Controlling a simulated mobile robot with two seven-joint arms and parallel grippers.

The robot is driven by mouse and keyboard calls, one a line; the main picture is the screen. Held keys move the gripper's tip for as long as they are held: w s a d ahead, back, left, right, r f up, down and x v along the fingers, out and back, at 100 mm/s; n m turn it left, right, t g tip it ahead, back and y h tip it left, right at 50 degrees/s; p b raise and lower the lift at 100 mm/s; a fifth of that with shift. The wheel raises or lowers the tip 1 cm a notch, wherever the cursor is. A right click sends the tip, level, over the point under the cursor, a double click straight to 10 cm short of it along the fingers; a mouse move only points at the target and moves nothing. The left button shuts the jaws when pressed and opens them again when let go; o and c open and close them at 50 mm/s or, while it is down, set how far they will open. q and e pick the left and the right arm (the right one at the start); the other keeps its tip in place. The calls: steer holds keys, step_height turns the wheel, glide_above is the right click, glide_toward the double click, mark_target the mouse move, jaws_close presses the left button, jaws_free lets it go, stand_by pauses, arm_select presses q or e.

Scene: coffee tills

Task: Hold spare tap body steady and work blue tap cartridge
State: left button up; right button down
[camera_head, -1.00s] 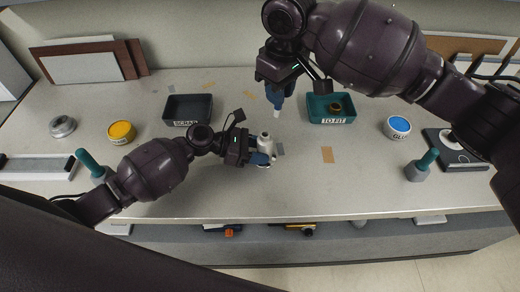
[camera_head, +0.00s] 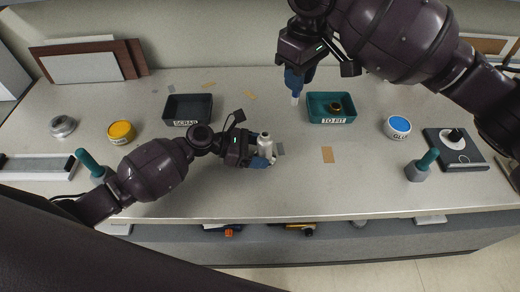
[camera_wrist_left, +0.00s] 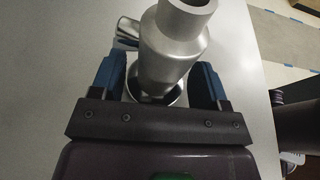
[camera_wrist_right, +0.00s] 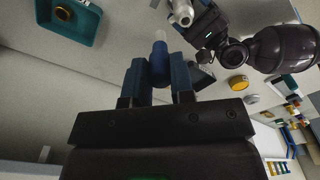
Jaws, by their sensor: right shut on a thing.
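The spare tap body (camera_head: 265,144) is a silvery upright piece on the bench in the head view. It fills the middle of the left wrist view (camera_wrist_left: 172,45), with its opening at the top. My left gripper (camera_head: 264,160) has its blue fingers on either side of the tap body; a gap shows beside it, so the jaws look open. My right gripper (camera_head: 295,82) is shut on the blue tap cartridge (camera_wrist_right: 160,62) and holds it tip down, above and behind the tap body, left of the teal tray. The fingers hide part of the cartridge.
The teal TO FIT tray (camera_head: 316,118) holds a brass-coloured ring (camera_head: 335,107). The dark SCRAP tray (camera_head: 170,116) stands behind my left arm. A yellow tub (camera_head: 121,132) is at left, a blue-topped tub (camera_head: 397,127) at right.

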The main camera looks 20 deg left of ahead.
arm_select(q)
steer(key=shift+a+r, duration=0.1)
steer(key=shift+r, duration=0.05)
steer(key=v, duration=1.1)
steer(key=shift+s+a, duration=0.1)
steer(key=shift+a, duration=0.3)
